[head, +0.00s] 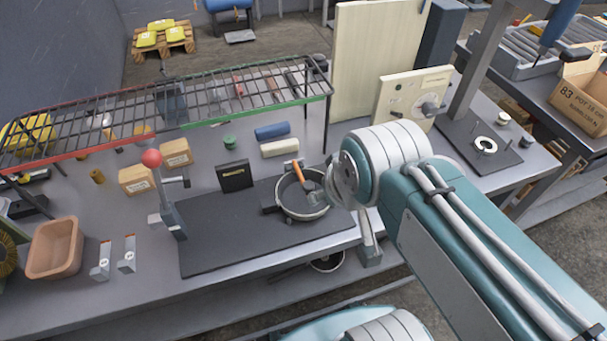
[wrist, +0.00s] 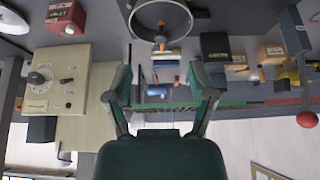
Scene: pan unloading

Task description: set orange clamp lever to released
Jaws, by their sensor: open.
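The orange clamp lever (head: 298,170) stands tilted at the back rim of a round metal pan (head: 281,204), on a dark plate. In the wrist view a small orange piece (wrist: 161,38) shows inside the rim of the pan (wrist: 133,18). Whether the lever is set to clamped or released I cannot tell. My gripper (wrist: 159,72) is open and empty, its two fingers spread, with the pan beyond the fingertips. In the head view my wrist is right of the pan and hides most of the gripper. No contact with the lever shows.
A red-knobbed lever (head: 152,158) stands at the left end of the dark plate (head: 215,240). A wire rack (head: 200,92) spans the back of the bench. A black box (head: 235,176) and small rolls (head: 280,147) lie behind the pan. A dial panel (head: 412,97) stands right.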

